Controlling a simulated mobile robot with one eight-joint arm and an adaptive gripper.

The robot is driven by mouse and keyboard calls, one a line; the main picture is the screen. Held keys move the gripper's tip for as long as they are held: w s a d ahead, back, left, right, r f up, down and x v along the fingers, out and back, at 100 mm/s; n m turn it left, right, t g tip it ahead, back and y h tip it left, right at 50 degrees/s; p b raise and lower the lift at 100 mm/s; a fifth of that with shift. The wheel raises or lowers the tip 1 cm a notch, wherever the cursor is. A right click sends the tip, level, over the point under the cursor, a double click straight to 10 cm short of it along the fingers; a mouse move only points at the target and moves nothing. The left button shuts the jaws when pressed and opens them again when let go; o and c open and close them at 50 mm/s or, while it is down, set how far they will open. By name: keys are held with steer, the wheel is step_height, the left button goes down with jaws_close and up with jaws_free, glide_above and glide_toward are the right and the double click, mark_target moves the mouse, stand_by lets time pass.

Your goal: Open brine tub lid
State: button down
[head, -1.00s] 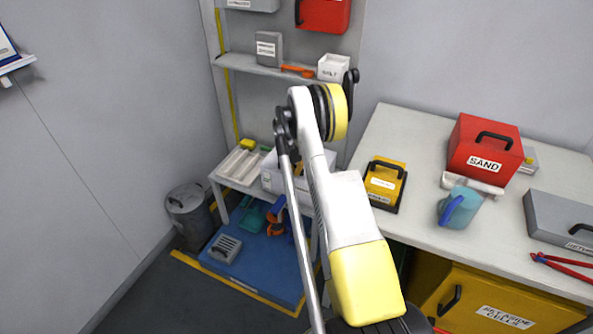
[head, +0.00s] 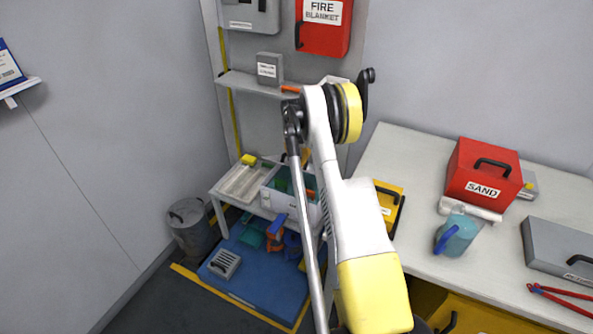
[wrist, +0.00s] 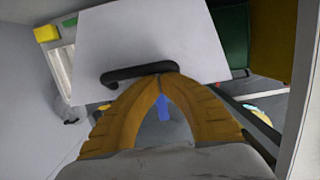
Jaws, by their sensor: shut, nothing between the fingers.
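In the head view a pale tub (head: 309,211) stands on the low white shelf, partly behind my arm. Its top looks open, with green and orange showing inside; I cannot read its label. In the wrist view a flat white lid (wrist: 150,40) fills the upper middle, with a black bar handle (wrist: 128,73) along its near edge. My gripper (wrist: 160,78) has its yellow fingers shut with the tips together at the handle's right part. I cannot tell whether they touch it. My gripper is not clearly visible in the head view, and my arm hides part of the tub area.
A grey bin (head: 190,226) stands on the floor at left. A blue platform (head: 255,275) lies under the shelf. At right, a white bench (head: 400,150) carries a red SAND box (head: 480,172), a blue jug (head: 456,236) and a grey case (head: 560,245).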

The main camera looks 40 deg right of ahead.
steer(key=shift+w+d+r+p, duration=0.2)
steer(key=shift+w+d+r, duration=0.1)
steer(key=shift+d+r, duration=0.35)
steer(key=shift+w+d+r+p, duration=0.15)
steer(key=shift+w+d+r, duration=0.1)
steer(key=shift+d+r, duration=0.4)
